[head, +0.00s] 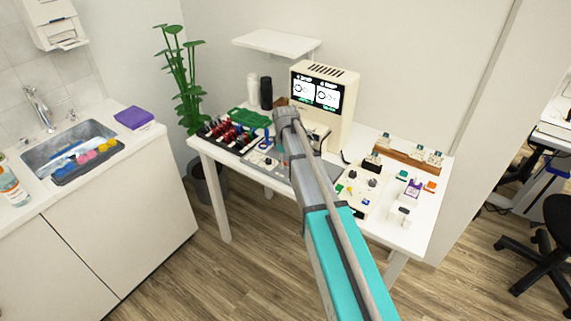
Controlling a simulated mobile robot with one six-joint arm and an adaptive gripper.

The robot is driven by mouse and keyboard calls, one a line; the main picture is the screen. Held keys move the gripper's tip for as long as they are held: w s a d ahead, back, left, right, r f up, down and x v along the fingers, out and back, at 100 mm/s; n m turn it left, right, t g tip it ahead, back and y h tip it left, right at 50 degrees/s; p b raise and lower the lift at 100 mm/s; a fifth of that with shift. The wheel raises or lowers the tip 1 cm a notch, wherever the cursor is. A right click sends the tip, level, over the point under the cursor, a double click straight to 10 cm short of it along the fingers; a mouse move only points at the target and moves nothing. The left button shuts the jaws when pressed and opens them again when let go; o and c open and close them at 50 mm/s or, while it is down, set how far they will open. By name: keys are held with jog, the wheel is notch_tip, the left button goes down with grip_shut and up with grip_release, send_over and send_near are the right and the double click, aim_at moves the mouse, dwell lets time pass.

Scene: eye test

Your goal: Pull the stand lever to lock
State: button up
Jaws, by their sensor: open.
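The work table (405,235) stands against the wall with several small devices on it. A small upright blue item (267,136) stands on a grey mat (256,160) just left of my arm; I cannot tell whether it belongs to the stand. I cannot make out the stand lever or its position at this size. My arm reaches up from the bottom across the middle of the view and covers part of the table. My gripper does not show; the arm's far end hides what lies behind it.
A cream machine with a lit screen (318,93) stands at the table's back. A black rack (226,136), green tray (250,118) and white board (362,190) flank my arm. A sink counter (100,220) is left, an office chair (540,240) right. Floor in front is clear.

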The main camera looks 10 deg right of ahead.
aim_at(280, 174)
dwell(0.3)
grip_shut()
jog(key=shift+s+a, duration=0.1)
jog(key=shift+s, duration=0.1)
jog(key=shift+s+a+f+t+h+b, duration=0.1)
jog(key=shift+s+a+t+h+b, duration=0.15)
jog(key=shift+t+h, duration=0.25)
jog(key=shift+s+a+t+h+b, duration=0.1)
jog(key=shift+s+t+h+b, duration=0.1)
jog(key=shift+t+h, duration=0.3)
jog(key=shift+s+a+f+t+h+b, duration=0.1)
jog(key=shift+s+a+t+h+b, duration=0.1)
jog(key=shift+t+h+b, duration=0.25)
jog(key=shift+s+a+f+t+h+b, duration=0.1)
jog(key=shift+s+a+t+h+b, duration=0.05)
jog(key=shift+t+h+b, duration=0.3)
jog(key=t+h+b, duration=0.2)
jog(key=shift+s+a+f+b, duration=0.2)
jog(key=shift+a+b, duration=0.1)
jog(key=shift+b, duration=0.1)
jog(key=shift+a+r+t+h+b, duration=0.1)
jog(key=shift+r+t+h+b, duration=0.05)
jog(key=shift+t+h+b, duration=0.45)
